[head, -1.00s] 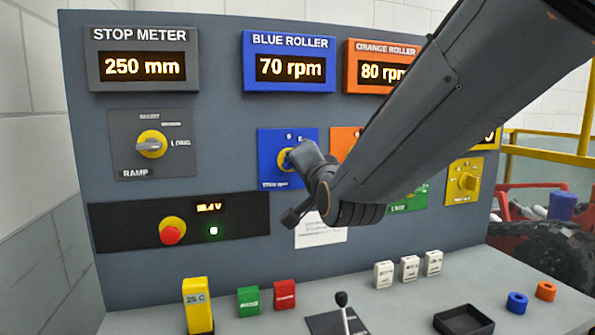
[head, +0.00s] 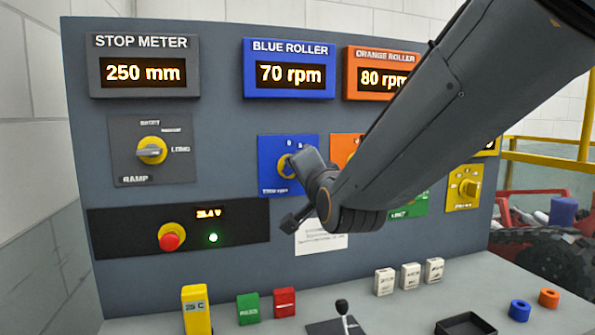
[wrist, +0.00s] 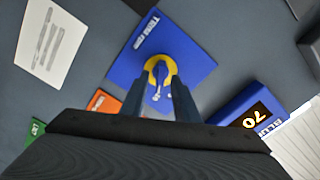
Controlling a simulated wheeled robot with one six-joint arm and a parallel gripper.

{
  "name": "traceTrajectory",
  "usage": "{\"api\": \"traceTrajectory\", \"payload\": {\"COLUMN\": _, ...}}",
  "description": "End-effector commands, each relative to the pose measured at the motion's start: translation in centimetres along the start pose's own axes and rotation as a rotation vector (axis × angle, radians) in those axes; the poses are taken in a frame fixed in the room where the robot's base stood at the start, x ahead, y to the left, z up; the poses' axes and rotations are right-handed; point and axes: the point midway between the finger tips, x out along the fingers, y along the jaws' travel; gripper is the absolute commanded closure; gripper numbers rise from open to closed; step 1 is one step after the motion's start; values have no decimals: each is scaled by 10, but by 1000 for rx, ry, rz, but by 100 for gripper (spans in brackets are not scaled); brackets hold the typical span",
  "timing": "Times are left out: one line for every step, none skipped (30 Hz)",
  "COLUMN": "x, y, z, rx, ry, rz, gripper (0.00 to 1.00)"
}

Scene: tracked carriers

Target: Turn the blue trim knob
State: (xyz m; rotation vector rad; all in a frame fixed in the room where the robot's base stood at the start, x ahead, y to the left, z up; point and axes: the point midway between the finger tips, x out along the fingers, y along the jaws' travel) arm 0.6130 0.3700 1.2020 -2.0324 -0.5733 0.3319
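The blue trim knob (head: 284,164) has a yellow base ring and sits on a blue plate (head: 268,149) below the blue roller display (head: 289,72), which reads 70 rpm. My gripper hides part of the knob in the head view. In the wrist view, the yellow ring of the knob (wrist: 158,61) shows just beyond my gripper (wrist: 161,80). The two fingers stand apart, one on each side of the knob's middle, with blue plate visible between them. I cannot tell whether either finger touches the knob.
A stop meter display (head: 143,73) reads 250 mm above a grey selector knob (head: 151,151). A red stop button (head: 171,237) lies low on the left. The orange roller display (head: 378,75) and its plate are partly behind my arm. A joystick (head: 343,310) stands on the desk.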

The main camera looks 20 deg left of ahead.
Motion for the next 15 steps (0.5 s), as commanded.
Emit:
{"api": "traceTrajectory", "payload": {"x": -1, "y": 0, "z": 0, "rx": 0, "ry": 0, "rz": -1, "gripper": 72}}
{"api": "traceTrajectory", "payload": {"x": -3, "y": 0, "z": 0, "rx": 0, "ry": 0, "rz": -1, "gripper": 72}}
{"api": "traceTrajectory", "payload": {"x": -5, "y": -1, "z": 0, "rx": 0, "ry": 1, "rz": -2, "gripper": 72}}
{"api": "traceTrajectory", "payload": {"x": -8, "y": -1, "z": 0, "rx": 0, "ry": 0, "rz": -2, "gripper": 72}}
{"api": "traceTrajectory", "payload": {"x": -11, "y": 0, "z": 0, "rx": 0, "ry": 0, "rz": -1, "gripper": 72}}
{"api": "traceTrajectory", "payload": {"x": -16, "y": 0, "z": 0, "rx": 0, "ry": 0, "rz": -2, "gripper": 72}}
{"api": "traceTrajectory", "payload": {"x": -21, "y": -1, "z": 0, "rx": 0, "ry": 0, "rz": -2, "gripper": 72}}
{"api": "traceTrajectory", "payload": {"x": -25, "y": 0, "z": 0, "rx": 0, "ry": 0, "rz": -2, "gripper": 72}}
{"api": "traceTrajectory", "payload": {"x": -32, "y": 0, "z": 0, "rx": 0, "ry": 0, "rz": -2, "gripper": 72}}
{"api": "traceTrajectory", "payload": {"x": -36, "y": -1, "z": 0, "rx": 0, "ry": 0, "rz": -2, "gripper": 72}}
{"api": "traceTrajectory", "payload": {"x": -41, "y": 0, "z": 0, "rx": 0, "ry": -1, "rz": -2, "gripper": 72}}
{"api": "traceTrajectory", "payload": {"x": -47, "y": -1, "z": 0, "rx": 1, "ry": 0, "rz": -2, "gripper": 72}}
{"api": "traceTrajectory", "payload": {"x": -51, "y": 0, "z": 0, "rx": 1, "ry": -1, "rz": -1, "gripper": 72}}
{"api": "traceTrajectory", "payload": {"x": -55, "y": 0, "z": 0, "rx": 1, "ry": 0, "rz": -1, "gripper": 72}}
{"api": "traceTrajectory", "payload": {"x": -60, "y": 0, "z": 0, "rx": 1, "ry": 0, "rz": -2, "gripper": 72}}
